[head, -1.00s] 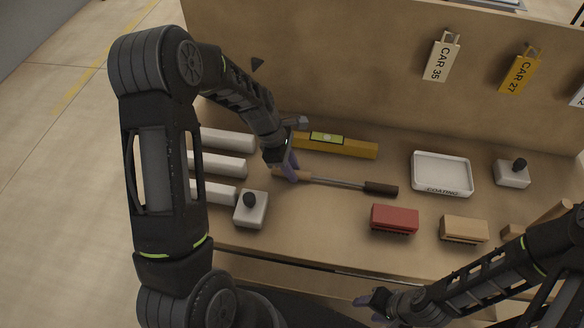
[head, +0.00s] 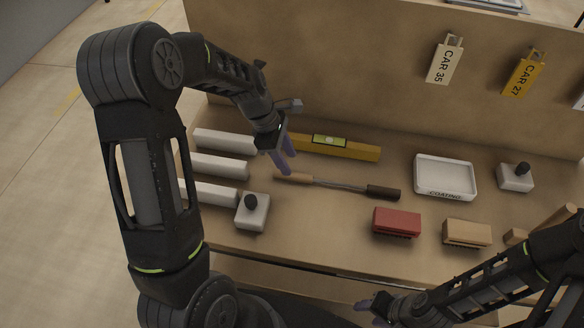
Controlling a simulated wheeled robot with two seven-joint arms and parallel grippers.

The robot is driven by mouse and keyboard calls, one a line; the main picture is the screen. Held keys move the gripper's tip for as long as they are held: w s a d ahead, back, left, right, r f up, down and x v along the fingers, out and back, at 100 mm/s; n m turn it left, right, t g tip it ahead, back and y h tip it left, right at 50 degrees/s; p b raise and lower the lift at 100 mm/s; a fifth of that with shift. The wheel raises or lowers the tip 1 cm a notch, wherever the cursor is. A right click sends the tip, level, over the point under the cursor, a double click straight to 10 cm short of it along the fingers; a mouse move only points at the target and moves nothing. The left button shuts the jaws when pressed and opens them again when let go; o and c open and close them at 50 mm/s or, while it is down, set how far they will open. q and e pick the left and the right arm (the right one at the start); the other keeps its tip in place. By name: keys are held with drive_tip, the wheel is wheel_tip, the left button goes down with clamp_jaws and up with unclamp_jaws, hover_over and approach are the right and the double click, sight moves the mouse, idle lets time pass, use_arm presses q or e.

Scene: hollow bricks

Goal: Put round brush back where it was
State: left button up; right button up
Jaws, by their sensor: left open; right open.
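The round brush (head: 340,186) lies on the bench in the middle of the head view. It has a light wooden handle at its left end, a thin metal rod and a dark bristle end at the right. My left gripper (head: 284,158) is open just above and behind the handle end, apart from it as far as I can tell. My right gripper (head: 368,307) is open and empty at the front edge of the bench, low in the view.
White bars (head: 222,165) lie at the left beside a white block with a black knob (head: 253,211). A yellow level (head: 362,151) lies behind the brush. A red brush (head: 396,222), a tan brush (head: 467,233) and a white COATING tray (head: 445,193) are to the right. A board (head: 340,80) rises behind.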

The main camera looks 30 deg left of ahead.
use_arm(q)
drive_tip(key=v, duration=0.6)
idle(0.7)
